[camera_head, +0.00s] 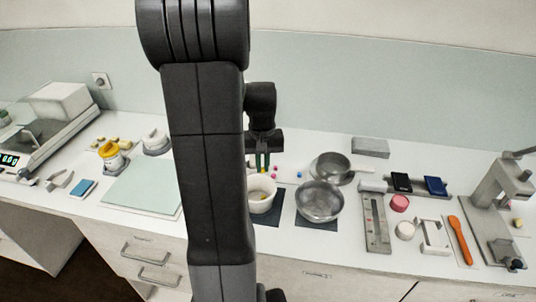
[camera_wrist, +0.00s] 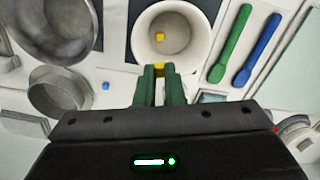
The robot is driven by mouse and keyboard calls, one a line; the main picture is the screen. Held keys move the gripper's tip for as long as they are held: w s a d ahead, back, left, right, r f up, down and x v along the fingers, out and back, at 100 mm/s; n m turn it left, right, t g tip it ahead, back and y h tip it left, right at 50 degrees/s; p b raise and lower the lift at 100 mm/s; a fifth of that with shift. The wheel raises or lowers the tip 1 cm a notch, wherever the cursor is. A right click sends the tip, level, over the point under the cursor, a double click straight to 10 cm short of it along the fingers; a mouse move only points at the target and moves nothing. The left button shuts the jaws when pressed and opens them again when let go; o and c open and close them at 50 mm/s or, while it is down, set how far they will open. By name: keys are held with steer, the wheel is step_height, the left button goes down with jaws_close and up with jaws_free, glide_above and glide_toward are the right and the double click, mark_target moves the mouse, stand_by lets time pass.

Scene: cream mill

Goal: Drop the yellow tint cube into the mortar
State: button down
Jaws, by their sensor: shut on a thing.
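The mortar is a white round bowl (camera_head: 262,207) on a dark mat, just right of my arm in the head view. In the wrist view the mortar (camera_wrist: 204,30) lies open, just beyond my fingertips. My gripper (camera_head: 262,167) has green fingers, shut on a small yellow cube (camera_wrist: 159,67) at the tips. The fingers hide most of this cube. It appears near the mortar's near rim; its height above the rim is hard to tell. Another yellow piece (camera_wrist: 158,36) lies inside the mortar.
Metal bowls (camera_head: 320,203) stand right of the mortar. A blue cube (camera_head: 299,174) and pink pieces lie behind it. A green spatula (camera_wrist: 231,45) and a blue spatula (camera_wrist: 258,50) lie beside the mortar in the wrist view. A pale board (camera_head: 140,188) lies left.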

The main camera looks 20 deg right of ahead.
steer(key=shift+f+b, duration=2.2)
steer(key=shift+f, duration=0.8)
steer(key=c, duration=1.5)
jaws_free()
steer(key=shift+o, duration=0.2)
step_height(320, 180, up, 14)
steer(key=shift+b, duration=0.4)
